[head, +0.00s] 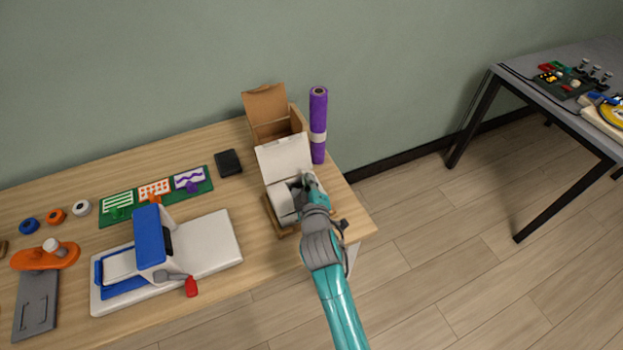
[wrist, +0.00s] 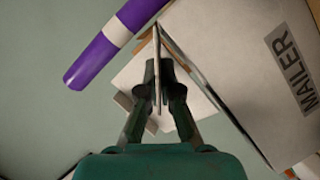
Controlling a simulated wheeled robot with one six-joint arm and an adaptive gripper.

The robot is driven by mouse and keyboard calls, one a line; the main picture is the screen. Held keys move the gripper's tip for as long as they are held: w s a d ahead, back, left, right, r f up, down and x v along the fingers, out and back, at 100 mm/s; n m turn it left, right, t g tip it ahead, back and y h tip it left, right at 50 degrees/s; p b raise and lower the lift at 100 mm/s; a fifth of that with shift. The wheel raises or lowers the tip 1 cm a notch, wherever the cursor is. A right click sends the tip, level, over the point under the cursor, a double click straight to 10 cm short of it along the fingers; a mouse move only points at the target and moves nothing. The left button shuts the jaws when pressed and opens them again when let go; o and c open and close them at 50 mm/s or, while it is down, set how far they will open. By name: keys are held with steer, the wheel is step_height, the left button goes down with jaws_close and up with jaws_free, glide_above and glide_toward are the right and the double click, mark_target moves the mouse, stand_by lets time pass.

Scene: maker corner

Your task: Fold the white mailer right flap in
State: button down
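The white mailer (head: 283,158) stands near the right end of the wooden table with its lid raised at the back. In the wrist view its white face with the word MAILER (wrist: 255,75) fills the right side. My gripper (head: 309,182) is at the mailer's right side, and it also shows in the wrist view (wrist: 159,75). Its fingers are close together with the thin right flap (wrist: 157,45) edge-on between them. The flap stands up from the side of the box. In the head view my gripper hides most of that flap.
A purple roll (head: 318,125) with a white band stands upright just behind and right of the mailer. An open brown carton (head: 268,105) is behind it. A black block (head: 228,162) and a white-and-blue press (head: 205,250) are to the left. The table's right edge is close.

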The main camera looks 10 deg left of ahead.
steer(key=shift+s+a+f+n, duration=0.1)
steer(key=shift+a+f+n, duration=0.15)
steer(key=shift+n, duration=0.25)
steer(key=shift+t, duration=0.4)
steer(key=c, duration=1.4)
jaws_free()
steer(key=v, duration=1.2)
